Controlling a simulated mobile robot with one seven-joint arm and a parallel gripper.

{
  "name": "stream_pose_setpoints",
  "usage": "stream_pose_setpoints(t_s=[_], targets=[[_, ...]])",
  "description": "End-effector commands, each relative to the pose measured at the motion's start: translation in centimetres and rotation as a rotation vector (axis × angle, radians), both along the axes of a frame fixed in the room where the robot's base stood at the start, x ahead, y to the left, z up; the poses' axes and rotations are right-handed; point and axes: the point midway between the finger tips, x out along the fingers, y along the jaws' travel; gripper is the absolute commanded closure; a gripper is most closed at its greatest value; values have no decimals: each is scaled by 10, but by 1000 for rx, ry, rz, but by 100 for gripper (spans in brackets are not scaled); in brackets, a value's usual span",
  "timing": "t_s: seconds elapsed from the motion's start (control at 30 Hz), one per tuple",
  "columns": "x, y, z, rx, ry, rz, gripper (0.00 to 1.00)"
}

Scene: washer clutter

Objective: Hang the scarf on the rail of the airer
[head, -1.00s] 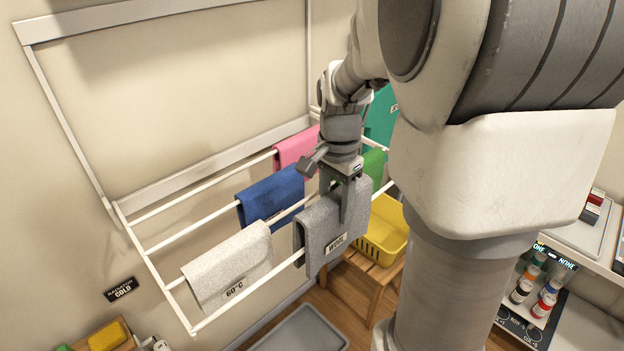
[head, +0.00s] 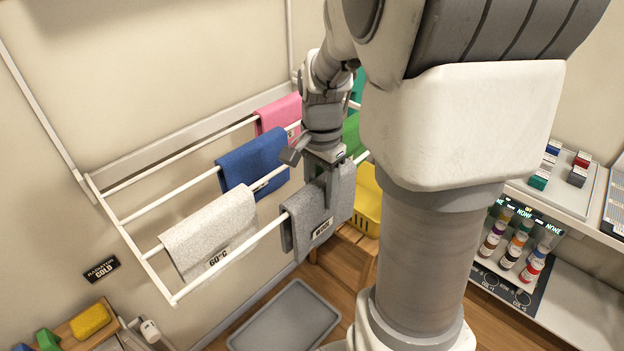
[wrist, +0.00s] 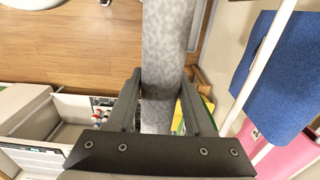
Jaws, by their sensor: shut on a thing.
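The scarf is a grey knitted cloth (head: 312,218) with a dark "WOOL" label, folded over in the head view. My gripper (head: 331,192) is above it with its fingers shut on its upper part. In the wrist view, the scarf (wrist: 164,60) runs as a grey strip between both fingers (wrist: 160,105).
A pale "60°C" cloth (head: 208,238), a blue cloth (head: 252,160), a pink cloth (head: 277,112) and a green cloth (head: 352,136) hang on the airer. A yellow basket (head: 367,199) stands behind the scarf. A grey tray (head: 285,318) lies on the floor. Shelves with bottles (head: 519,243) are right.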

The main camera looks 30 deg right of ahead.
Motion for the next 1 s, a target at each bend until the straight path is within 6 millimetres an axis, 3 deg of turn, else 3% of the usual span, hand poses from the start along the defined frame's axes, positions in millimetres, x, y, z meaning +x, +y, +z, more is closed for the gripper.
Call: stream_pose_setpoints(t_s=[0.37,0.4,0.57,0.87,1.0], targets=[[0,0,-2,0,0,0,100],[0,0,-2,0,0,0,41],[0,0,-2,0,0,0,13],[0,0,-1,0,0,0,13],[1,0,11,-1,-4,0,13]])
